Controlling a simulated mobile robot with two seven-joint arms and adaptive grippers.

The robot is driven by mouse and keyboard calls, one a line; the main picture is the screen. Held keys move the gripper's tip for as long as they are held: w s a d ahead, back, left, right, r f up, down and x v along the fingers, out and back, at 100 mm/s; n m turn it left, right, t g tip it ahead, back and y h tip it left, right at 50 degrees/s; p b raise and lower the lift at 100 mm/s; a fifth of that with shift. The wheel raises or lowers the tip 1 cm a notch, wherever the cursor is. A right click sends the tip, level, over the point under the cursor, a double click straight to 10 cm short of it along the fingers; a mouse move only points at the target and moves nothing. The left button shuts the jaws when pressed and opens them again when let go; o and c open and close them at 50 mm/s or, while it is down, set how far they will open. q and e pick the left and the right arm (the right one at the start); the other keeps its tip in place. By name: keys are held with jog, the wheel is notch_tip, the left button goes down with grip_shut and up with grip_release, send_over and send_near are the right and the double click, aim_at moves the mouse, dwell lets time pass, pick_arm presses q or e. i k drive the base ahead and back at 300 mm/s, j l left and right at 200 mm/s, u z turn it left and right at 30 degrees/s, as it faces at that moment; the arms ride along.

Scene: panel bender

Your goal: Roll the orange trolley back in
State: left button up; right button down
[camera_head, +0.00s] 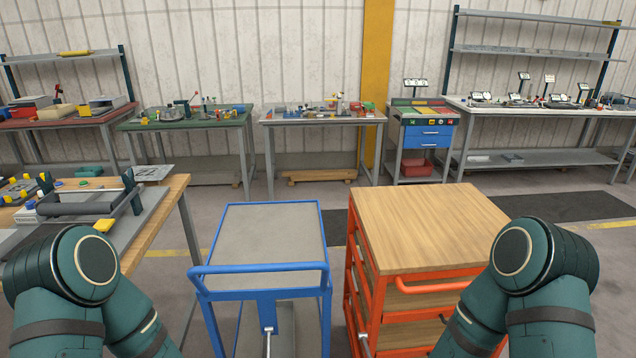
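The orange trolley (428,230) stands in front of me, right of centre. It has a light wooden top, an orange frame and wooden shelves below the top. An orange push handle (425,287) runs along its near side, and a short grey lever (364,344) shows at its near left corner. My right forearm covers part of its near right side. Its wheels are out of view. Both my arms reach down past the bottom edge of the picture, so neither gripper is in view.
A blue trolley (270,236) with a grey top stands close on the left, a narrow gap between. A wooden-topped workbench (170,205) is at the left. Several benches line the back wall, with a blue-drawer cabinet (425,139) among them. Open floor and dark mats (565,207) lie behind and right.

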aim_at(408, 233)
jog(key=i+l+z, duration=0.1)
jog(key=z, duration=1.35)
jog(key=i+j+z, duration=0.2)
jog(key=i, duration=0.2)
jog(key=l, duration=0.1)
